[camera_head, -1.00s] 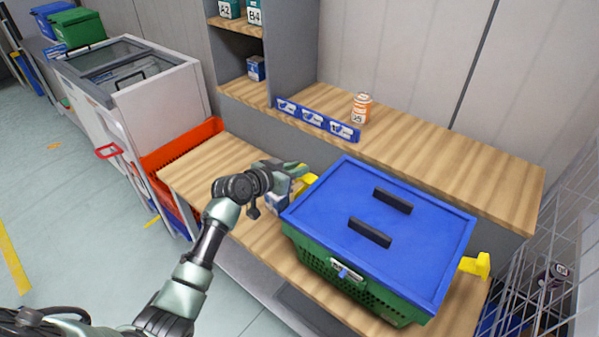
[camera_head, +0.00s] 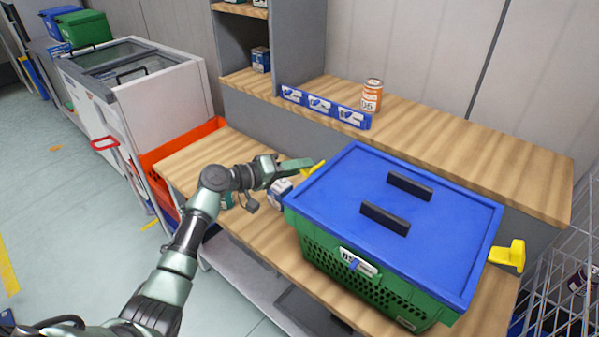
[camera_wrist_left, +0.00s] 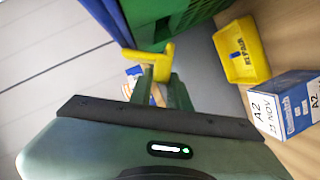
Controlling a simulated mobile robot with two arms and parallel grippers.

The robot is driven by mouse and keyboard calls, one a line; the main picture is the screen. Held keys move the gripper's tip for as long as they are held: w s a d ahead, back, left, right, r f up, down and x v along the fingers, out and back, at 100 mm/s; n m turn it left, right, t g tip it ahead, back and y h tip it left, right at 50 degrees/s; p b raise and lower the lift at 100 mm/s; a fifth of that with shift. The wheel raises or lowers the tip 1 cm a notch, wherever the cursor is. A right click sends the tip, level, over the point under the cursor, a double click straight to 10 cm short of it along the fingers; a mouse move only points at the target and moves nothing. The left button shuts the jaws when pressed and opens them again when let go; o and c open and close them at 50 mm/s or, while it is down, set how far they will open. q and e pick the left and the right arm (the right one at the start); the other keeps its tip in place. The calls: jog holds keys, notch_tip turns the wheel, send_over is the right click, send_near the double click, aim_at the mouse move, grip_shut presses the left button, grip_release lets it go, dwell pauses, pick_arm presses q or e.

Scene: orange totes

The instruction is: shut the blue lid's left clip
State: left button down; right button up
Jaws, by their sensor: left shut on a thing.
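The blue lid (camera_head: 400,215) lies flat on the green crate (camera_head: 375,280) and has two dark handles. My left gripper (camera_head: 300,166) is at the lid's left edge. It is shut on the yellow left clip (camera_head: 317,169), which shows only as a thin strip beside the fingers. In the left wrist view the clip (camera_wrist_left: 151,56) stands at the tips of the gripper (camera_wrist_left: 156,85), next to the crate's green wall (camera_wrist_left: 190,15). How far the clip is turned is hard to tell. The yellow right clip (camera_head: 508,255) sticks outward. My right gripper is not in view.
A small white-and-blue box (camera_head: 279,191) stands on the wooden table (camera_head: 195,160) under my left gripper. The wrist view shows it labelled A2 (camera_wrist_left: 287,104), beside a yellow bin (camera_wrist_left: 242,52). An orange can (camera_head: 371,95) stands on the raised shelf behind.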

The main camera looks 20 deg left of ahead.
aim_at(306, 176)
pick_arm(q)
jog(key=f+n+b, duration=0.1)
jog(key=f+n+h+b, duration=0.1)
jog(key=n, duration=0.1)
jog(key=shift+s+d+h+b, duration=0.15)
jog(key=shift+d+h+b, duration=0.15)
jog(key=shift+d+b, duration=0.1)
jog(key=shift+s+d+f+n+t+h+b, duration=0.1)
jog(key=shift+d+f+n+t+h+b, duration=0.15)
jog(key=shift+n+b, duration=0.25)
jog(key=shift+s+d+n+t+h+b, duration=0.15)
jog(key=shift+n+t+b, duration=0.25)
jog(key=shift+n, duration=0.2)
jog(key=c, duration=1.3)
grip_release()
jog(key=b+v, duration=0.1)
jog(key=v, duration=0.6)
jog(key=shift+s+a, duration=0.2)
